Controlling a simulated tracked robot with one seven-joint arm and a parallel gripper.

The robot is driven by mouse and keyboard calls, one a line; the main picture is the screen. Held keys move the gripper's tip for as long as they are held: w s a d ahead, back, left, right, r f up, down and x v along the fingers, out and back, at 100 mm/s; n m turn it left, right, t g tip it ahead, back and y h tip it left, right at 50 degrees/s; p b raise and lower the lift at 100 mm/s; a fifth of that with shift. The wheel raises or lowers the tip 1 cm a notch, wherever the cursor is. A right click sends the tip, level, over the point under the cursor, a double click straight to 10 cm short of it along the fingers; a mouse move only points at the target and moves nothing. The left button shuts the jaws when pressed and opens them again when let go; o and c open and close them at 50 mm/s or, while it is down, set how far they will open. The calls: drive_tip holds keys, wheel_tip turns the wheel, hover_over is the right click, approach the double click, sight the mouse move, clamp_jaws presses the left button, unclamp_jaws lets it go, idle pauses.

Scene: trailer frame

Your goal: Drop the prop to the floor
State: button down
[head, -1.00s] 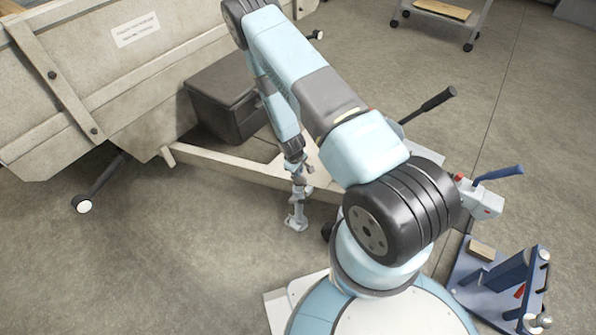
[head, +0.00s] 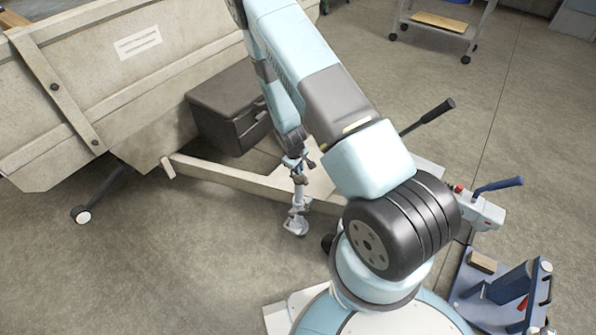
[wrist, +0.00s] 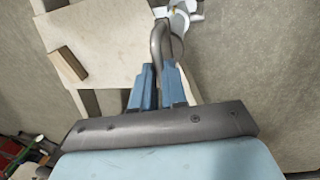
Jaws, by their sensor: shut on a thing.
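The prop (head: 299,198) is a slim light-grey leg with a flat foot, beside the trailer's pale drawbar (head: 235,183). It stands nearly upright over the floor; I cannot tell whether its foot touches it. My gripper (head: 296,160) is at the prop's upper end, partly hidden by my arm. In the wrist view, the blue fingers of my gripper (wrist: 158,85) are shut around a bent grey handle (wrist: 158,45). Part of the prop (wrist: 180,18) shows pale beyond the handle at the top.
The trailer body (head: 130,90) fills the left, with a dark box (head: 228,108) on its frame. A lever with a black grip (head: 432,115) and a blue-handled unit (head: 488,210) stand right of my arm. Open concrete floor (head: 190,260) lies at front left.

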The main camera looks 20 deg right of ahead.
drive_tip(key=c, duration=1.2)
unclamp_jaws()
drive_tip(key=shift+o, duration=0.2)
wheel_tip(320, 180, up, 14)
drive_tip(key=s+a, duration=0.1)
drive_tip(key=a, duration=0.1)
drive_tip(key=shift+s+f, duration=0.25)
drive_tip(key=shift+s, duration=0.05)
drive_tip(key=shift+a, duration=0.1)
